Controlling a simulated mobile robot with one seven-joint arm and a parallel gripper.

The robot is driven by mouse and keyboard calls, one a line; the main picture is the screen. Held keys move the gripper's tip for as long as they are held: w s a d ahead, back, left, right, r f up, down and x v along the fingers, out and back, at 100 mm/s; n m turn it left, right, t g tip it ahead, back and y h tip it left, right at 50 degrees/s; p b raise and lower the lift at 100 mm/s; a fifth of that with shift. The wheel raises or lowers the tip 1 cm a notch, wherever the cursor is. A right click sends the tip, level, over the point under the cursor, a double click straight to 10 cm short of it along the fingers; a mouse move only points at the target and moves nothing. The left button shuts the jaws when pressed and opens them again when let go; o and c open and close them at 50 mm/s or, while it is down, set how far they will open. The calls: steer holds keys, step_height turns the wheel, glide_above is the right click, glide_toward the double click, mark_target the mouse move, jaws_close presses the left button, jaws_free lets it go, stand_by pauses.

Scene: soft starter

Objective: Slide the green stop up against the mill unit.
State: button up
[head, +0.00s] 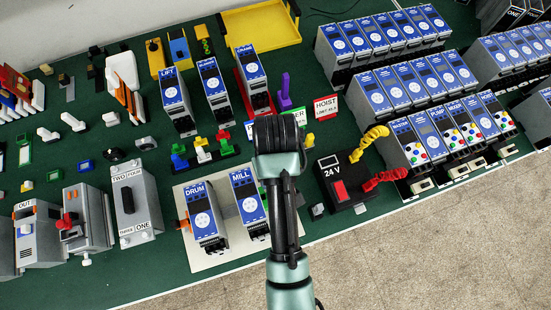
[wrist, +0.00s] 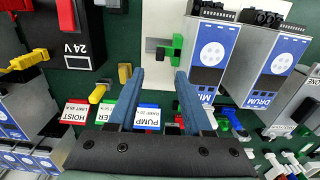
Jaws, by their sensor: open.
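The green stop (wrist: 168,50) sits on the pale mounting plate (wrist: 155,15) in the wrist view, just left of the mill unit. The mill unit (wrist: 211,55) is a grey box with a blue front; it also shows in the head view (head: 249,198). A narrow gap seems to lie between stop and mill unit. My gripper (wrist: 160,76) is open and empty, its two blue fingers pointing towards the stop, which appears beyond the fingertips and between their lines. In the head view my arm hides most of the stop and the gripper.
The drum unit (head: 203,215) stands beside the mill unit on the same plate. A black 24 V box (head: 342,182) with red and yellow cables is right of my arm.

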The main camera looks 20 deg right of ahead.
step_height(320, 180, up, 4)
steer(key=shift+f, duration=0.25)
stand_by(0.5)
